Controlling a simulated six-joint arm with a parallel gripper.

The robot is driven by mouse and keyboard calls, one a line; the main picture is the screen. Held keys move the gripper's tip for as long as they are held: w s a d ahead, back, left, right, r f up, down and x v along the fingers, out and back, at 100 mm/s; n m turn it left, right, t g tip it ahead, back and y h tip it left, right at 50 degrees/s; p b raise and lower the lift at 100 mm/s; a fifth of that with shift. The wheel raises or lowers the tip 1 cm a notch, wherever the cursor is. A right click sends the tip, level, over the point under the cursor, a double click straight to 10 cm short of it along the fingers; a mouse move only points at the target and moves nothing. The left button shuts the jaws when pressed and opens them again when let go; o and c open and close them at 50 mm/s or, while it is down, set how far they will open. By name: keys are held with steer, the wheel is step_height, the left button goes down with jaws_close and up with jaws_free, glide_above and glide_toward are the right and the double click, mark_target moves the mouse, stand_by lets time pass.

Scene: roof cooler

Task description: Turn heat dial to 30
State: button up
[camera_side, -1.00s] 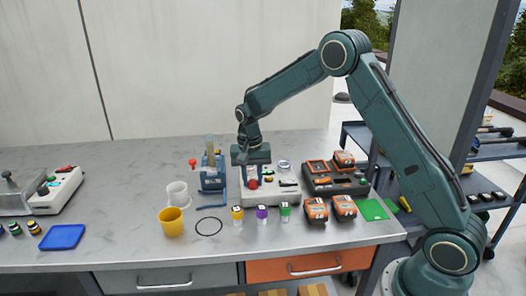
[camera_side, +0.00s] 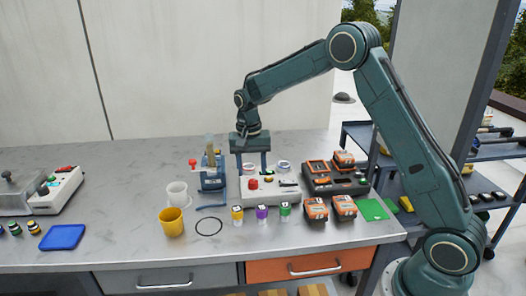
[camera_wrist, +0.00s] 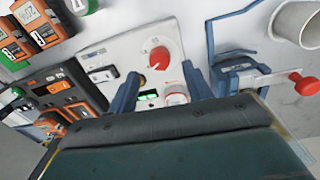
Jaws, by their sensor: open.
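A white control box (camera_side: 275,190) stands on the bench, with a red dial (camera_side: 253,184) on its front left part. In the wrist view the red dial (camera_wrist: 158,58) shows a white pointer mark; the scale around it is too small to read. A small lit green display (camera_wrist: 148,96) and a round red-and-white part (camera_wrist: 175,98) are on the same box. My gripper (camera_side: 253,174) hangs pointing down above the box, open and empty. In the wrist view its blue fingers (camera_wrist: 161,88) are spread wide, apart from the dial.
A blue stand with a red knob (camera_side: 211,177) is close left of the box. A charger (camera_side: 335,182) is at its right. A yellow cup (camera_side: 171,222) and black ring (camera_side: 209,226) are front left.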

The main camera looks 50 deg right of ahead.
mark_target(252, 182)
step_height(252, 182, up, 10)
steer(key=shift+w+a, duration=0.15)
stand_by(0.3)
steer(key=s+a+r+n+t, duration=0.1)
steer(key=s+a+r+n, duration=0.1)
steer(key=s+r, duration=0.45)
steer(key=s+a+r+n+t, duration=0.2)
steer(key=s+r+n, duration=0.1)
steer(key=s, duration=0.7)
steer(key=s+a+f+n+t, duration=0.1)
steer(key=s+n, duration=0.1)
steer(key=s, duration=0.6)
steer(key=s+a+f+n+t, duration=0.1)
steer(key=s+a+f+n, duration=0.1)
steer(key=s, duration=0.6)
steer(key=shift+s+f+n+t, duration=0.15)
steer(key=shift+s+n+t, duration=0.05)
steer(key=shift+n+t, duration=0.2)
